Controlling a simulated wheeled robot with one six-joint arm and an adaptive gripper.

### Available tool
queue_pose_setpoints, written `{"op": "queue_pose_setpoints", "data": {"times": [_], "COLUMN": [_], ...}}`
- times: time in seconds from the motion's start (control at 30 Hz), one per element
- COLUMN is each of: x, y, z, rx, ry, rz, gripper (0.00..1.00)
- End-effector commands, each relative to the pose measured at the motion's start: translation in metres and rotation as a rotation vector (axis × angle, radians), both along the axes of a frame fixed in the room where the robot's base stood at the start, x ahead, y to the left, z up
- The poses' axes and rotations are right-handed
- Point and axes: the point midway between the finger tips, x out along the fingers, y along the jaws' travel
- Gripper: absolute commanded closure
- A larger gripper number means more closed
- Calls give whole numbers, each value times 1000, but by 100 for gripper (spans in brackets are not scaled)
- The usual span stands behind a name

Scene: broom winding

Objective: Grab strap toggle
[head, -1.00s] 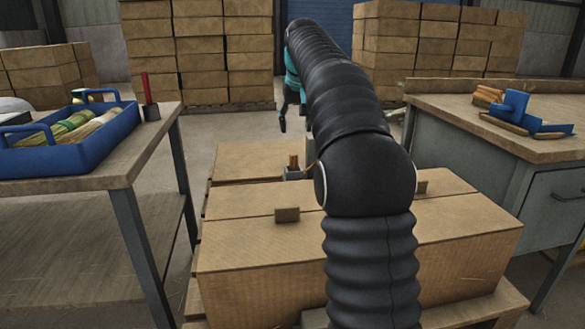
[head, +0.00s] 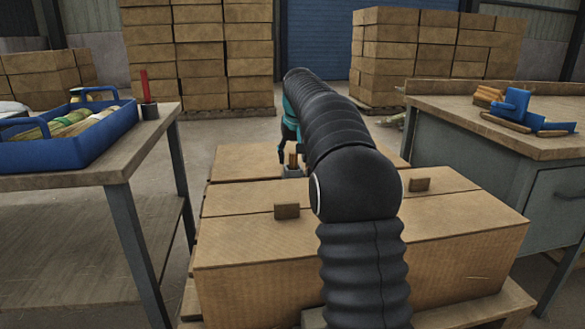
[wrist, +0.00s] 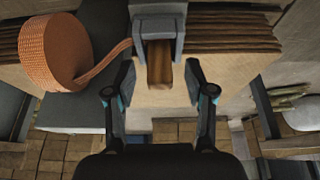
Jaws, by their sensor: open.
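The strap toggle (wrist: 160,72) looks like a short brown wooden peg standing in a grey bracket (wrist: 144,22). In the head view the toggle (head: 293,159) shows just below my gripper's fingers. My gripper (wrist: 159,82) is open, with one finger on each side of the toggle in the wrist view. I cannot tell whether either finger touches it. In the head view my gripper (head: 290,146) is partly hidden behind my own arm. An orange woven strap roll (wrist: 55,52) lies left of the bracket, and its loose end runs to the bracket.
Cardboard boxes (head: 240,236) lie under the gripper, with small brown tabs on top. A table with a blue tote (head: 80,145) stands left. A workbench (head: 470,115) with a blue tool (head: 512,105) stands right. Stacked cartons (head: 197,50) fill the back.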

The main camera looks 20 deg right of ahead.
Motion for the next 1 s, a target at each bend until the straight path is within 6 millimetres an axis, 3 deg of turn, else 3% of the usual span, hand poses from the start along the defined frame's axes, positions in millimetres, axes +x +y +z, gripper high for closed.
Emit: {"op": "queue_pose_setpoints", "data": {"times": [0.27,0.47,0.83,1.0], "x": [2,2,2,3], "y": [0,0,0,0], "z": [-4,-4,-1,21], "rx": [0,0,0,-1], "ry": [-2,-2,-2,-4], "rz": [0,0,0,0], "gripper": [46,96,97,97]}}
